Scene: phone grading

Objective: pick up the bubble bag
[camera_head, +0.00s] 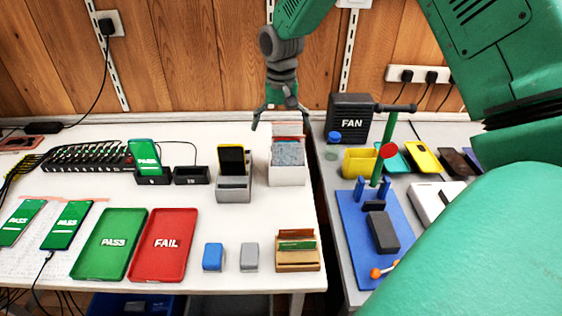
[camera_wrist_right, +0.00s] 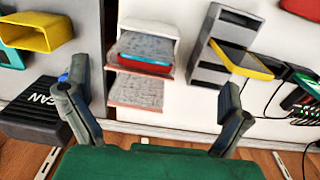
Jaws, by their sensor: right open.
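A grey, wrinkled bubble bag (camera_head: 288,154) stands in a white open box (camera_head: 287,176) at the back right of the white table. Reddish-edged packets stand behind it in the same box. In the right wrist view, grey bag faces (camera_wrist_right: 147,47) show in the box, with a red and blue edge between them. My right gripper (camera_head: 281,122) is above and behind the box, fingers spread and empty. In the right wrist view its two fingers (camera_wrist_right: 152,80) stand wide on either side of the box, apart from it. My left gripper is not in view.
A grey holder (camera_head: 233,194) with a dark phone stands left of the box. A black FAN unit (camera_head: 350,116) and yellow bin (camera_head: 360,162) are to its right, across a table gap. Green PASS (camera_head: 109,244) and red FAIL (camera_head: 163,245) trays lie in front.

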